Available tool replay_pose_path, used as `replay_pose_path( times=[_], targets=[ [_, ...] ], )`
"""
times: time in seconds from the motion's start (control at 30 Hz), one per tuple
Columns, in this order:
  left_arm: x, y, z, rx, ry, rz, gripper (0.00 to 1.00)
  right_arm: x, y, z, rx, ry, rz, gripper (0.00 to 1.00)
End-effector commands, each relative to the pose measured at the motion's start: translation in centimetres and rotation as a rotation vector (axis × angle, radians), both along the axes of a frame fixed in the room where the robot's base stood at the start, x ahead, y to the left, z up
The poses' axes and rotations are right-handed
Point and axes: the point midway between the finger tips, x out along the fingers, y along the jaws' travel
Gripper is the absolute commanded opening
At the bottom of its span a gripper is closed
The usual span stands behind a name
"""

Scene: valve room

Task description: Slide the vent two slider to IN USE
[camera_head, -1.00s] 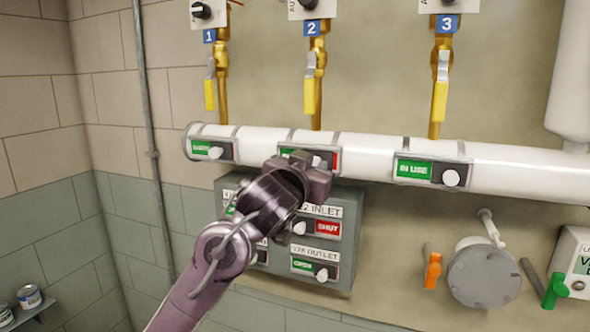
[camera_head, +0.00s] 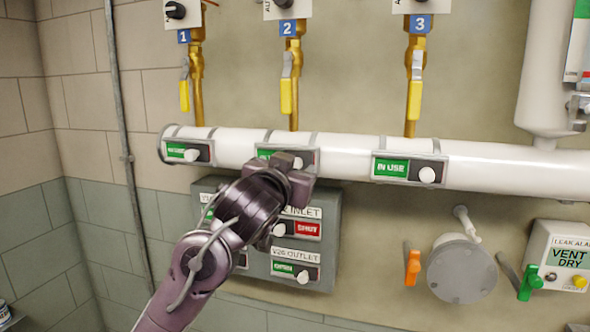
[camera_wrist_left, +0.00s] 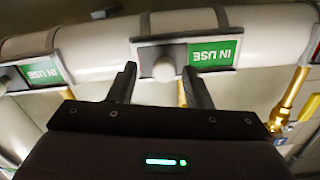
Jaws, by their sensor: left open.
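The vent two slider (camera_head: 268,152) is the middle plate on the white pipe, below the blue 2 tag. My left gripper (camera_head: 298,168) covers part of it in the head view; green shows at its left and no red shows. In the left wrist view, upside down, its green IN USE label (camera_wrist_left: 214,55) is uncovered. Its white knob (camera_wrist_left: 164,69) is at the plate's other end, the right end in the head view. My left gripper (camera_wrist_left: 160,78) is open, one finger on each side of the knob, with visible gaps. My right gripper is not in view.
The left slider (camera_head: 183,152) and right slider (camera_head: 391,168) sit on the same white pipe (camera_head: 345,142). Below hangs a grey panel (camera_head: 328,240) with SHUT and OPEN sliders. Yellow-handled valves (camera_head: 286,96) stand above. A round flange (camera_head: 462,270) is at lower right.

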Motion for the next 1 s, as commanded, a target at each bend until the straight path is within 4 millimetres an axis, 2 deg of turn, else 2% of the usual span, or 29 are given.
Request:
replay_pose_path(
  times=[0.1, 0.3, 0.5, 0.77, 0.83, 0.93, 1.0],
  targets=[
    [-2.0, 0.6, -0.4, -0.003, -0.002, -0.003, 0.45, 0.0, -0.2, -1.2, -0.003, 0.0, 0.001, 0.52],
    [-5.1, 1.5, -0.2, -0.004, -0.002, -0.004, 0.45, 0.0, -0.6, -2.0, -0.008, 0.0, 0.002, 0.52],
    [-6.3, 2.0, -0.1, -0.001, 0.0, -0.001, 0.45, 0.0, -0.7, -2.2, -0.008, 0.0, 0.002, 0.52],
    [-6.3, 2.0, -0.1, 0.0, -0.001, -0.001, 0.45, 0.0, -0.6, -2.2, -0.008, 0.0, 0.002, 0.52],
    [-5.9, 2.1, -0.6, 0.0, 0.01, 0.001, 0.45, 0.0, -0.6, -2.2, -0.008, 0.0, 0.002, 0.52],
    [-4.1, 2.3, -3.2, 0.002, 0.057, 0.006, 0.45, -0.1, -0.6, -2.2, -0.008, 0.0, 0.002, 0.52],
    [-2.1, 2.7, -6.6, 0.002, 0.115, 0.013, 0.45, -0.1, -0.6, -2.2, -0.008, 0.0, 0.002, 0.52]
  ],
)
